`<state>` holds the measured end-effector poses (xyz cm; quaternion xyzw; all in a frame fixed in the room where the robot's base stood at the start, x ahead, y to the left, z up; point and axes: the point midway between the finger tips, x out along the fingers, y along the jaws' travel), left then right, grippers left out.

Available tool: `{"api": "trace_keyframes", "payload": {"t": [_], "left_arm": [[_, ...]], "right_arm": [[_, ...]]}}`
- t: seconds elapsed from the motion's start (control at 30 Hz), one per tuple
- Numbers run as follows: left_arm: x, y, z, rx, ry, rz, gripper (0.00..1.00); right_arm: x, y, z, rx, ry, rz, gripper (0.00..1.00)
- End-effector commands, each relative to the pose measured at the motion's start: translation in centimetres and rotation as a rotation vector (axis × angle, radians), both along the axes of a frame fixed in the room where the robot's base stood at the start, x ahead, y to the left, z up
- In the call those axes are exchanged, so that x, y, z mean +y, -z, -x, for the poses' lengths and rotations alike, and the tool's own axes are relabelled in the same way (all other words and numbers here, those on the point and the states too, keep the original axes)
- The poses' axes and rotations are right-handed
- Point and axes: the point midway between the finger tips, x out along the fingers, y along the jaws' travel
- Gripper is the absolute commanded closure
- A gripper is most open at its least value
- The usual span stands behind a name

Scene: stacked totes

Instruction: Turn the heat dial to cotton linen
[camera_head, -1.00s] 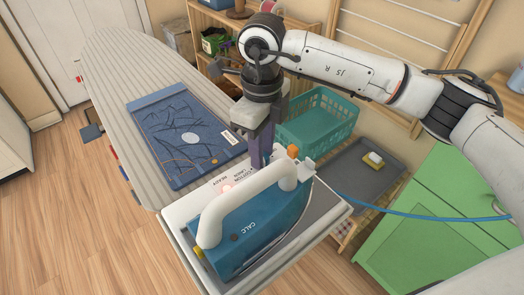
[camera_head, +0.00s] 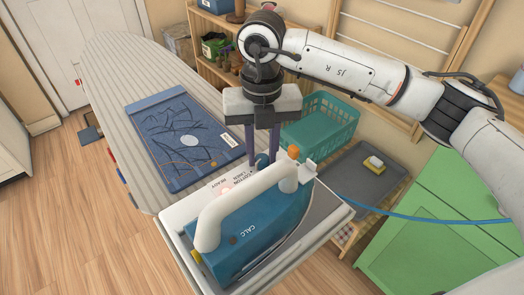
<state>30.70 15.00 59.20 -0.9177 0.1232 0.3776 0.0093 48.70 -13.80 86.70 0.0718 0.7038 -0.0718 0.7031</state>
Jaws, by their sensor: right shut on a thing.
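The iron (camera_head: 265,230), blue with a white handle, stands on the plate at the near end of the ironing board. Its heat dial (camera_head: 262,160) is a small teal knob, mostly hidden behind the handle and my fingers. Printed words, "cotton linen" (camera_head: 240,180) among them, show on a white panel beside the handle. My right gripper (camera_head: 262,158) points down from above, its two dark fingers shut on the dial, one on each side. Where the dial points cannot be made out. My left gripper is not in view.
A folded blue garment (camera_head: 180,138) lies on the striped ironing board (camera_head: 125,72). A teal basket (camera_head: 322,122), a grey tray (camera_head: 350,172) with a yellow-and-white item and a green cabinet (camera_head: 440,225) stand right. A blue cord (camera_head: 420,216) runs right from the iron.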

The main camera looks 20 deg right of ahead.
Motion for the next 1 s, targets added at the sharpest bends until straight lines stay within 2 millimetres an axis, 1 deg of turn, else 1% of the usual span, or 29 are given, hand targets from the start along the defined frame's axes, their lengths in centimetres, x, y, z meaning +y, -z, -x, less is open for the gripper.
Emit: {"api": "trace_keyframes", "payload": {"t": [0.2,0.4,0.6,1.0], "left_arm": [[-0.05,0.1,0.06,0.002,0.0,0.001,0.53],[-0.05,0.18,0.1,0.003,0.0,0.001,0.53],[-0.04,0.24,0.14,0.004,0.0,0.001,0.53],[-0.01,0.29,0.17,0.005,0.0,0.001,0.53]], "right_arm": [[-0.01,-0.15,-0.09,-0.003,0.137,0.0,0.98],[-0.02,-0.15,-0.09,-0.003,0.213,0.0,0.98],[-0.01,-0.16,-0.09,-0.003,0.246,-0.001,0.98],[-0.01,-0.15,-0.1,-0.003,0.252,-0.001,0.98]]}}
